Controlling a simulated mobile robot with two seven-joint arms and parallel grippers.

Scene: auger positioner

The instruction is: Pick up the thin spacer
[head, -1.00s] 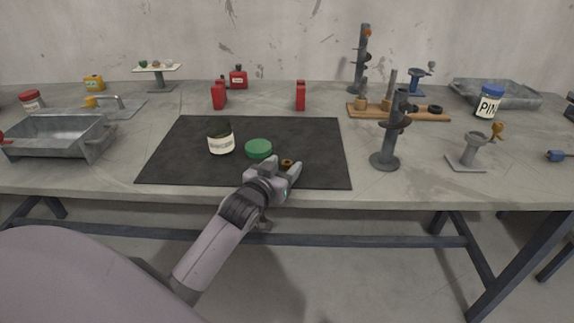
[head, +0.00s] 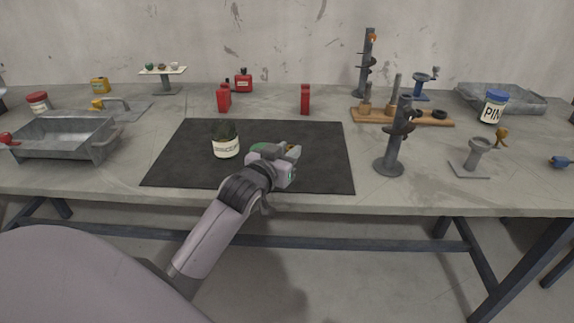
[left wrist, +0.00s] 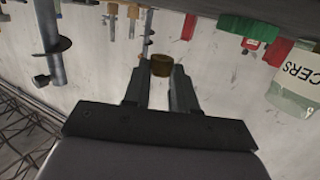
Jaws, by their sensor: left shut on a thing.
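The thin spacer (left wrist: 161,65), a small brass-brown ring, is between the fingertips of my left gripper (left wrist: 161,74) in the left wrist view. In the head view my left gripper (head: 289,155) is over the right part of the black mat, with the spacer (head: 293,148) showing as a small brown spot at its tips. The gripper is shut on the spacer and seems to hold it above the mat. The open spacer jar (head: 226,148) stands on the mat to the left; it also shows in the left wrist view (left wrist: 296,95). My right gripper is not in view.
The green lid (head: 261,147) lies on the mat (head: 185,165), partly hidden by my gripper. An auger stand (head: 391,150) is to the right, with a wooden peg board (head: 420,118) behind it. A metal tray (head: 62,138) is at the left.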

